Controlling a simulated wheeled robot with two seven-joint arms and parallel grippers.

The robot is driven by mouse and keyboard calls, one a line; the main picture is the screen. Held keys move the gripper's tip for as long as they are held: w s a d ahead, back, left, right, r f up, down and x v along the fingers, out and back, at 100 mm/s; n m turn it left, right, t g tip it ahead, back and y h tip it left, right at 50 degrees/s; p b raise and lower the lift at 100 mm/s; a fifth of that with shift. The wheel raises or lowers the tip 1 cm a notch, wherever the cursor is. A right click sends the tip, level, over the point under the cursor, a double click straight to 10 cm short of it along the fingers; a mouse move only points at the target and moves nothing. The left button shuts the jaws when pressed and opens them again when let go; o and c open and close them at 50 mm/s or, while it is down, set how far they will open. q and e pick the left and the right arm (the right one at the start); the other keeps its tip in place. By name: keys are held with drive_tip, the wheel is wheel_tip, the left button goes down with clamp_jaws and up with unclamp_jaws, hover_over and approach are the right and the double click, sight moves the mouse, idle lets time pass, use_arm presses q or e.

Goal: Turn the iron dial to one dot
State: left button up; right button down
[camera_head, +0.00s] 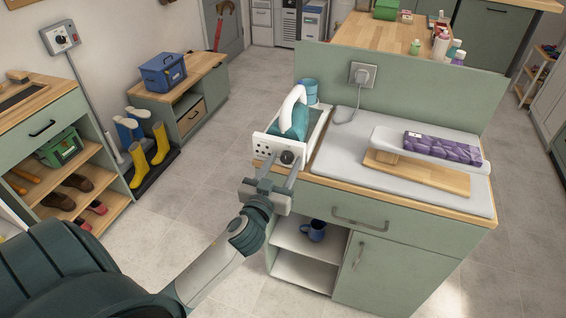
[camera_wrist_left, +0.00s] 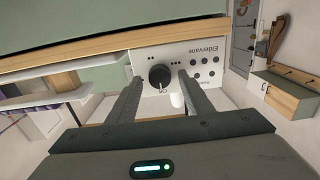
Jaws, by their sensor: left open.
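The iron (camera_head: 294,116) is teal with a white handle and rests on its white station at the left end of the counter. The black iron dial (camera_head: 287,158) is on the station's front panel; in the left wrist view the dial (camera_wrist_left: 160,76) sits near "Off" lettering, with dot marks around it. My left gripper (camera_head: 276,166) is open in front of the panel. In the left wrist view the left gripper's fingers (camera_wrist_left: 158,84) stand either side of the dial, with gaps between; contact cannot be told. My right gripper is not in view.
The ironing pad (camera_head: 335,165) covers the counter right of the station, with a wooden sleeve board (camera_head: 420,172) and a folded purple patterned cloth (camera_head: 442,148) on it. The floor left of the counter is clear.

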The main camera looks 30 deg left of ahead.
use_arm(q)
drive_tip(key=c, duration=1)
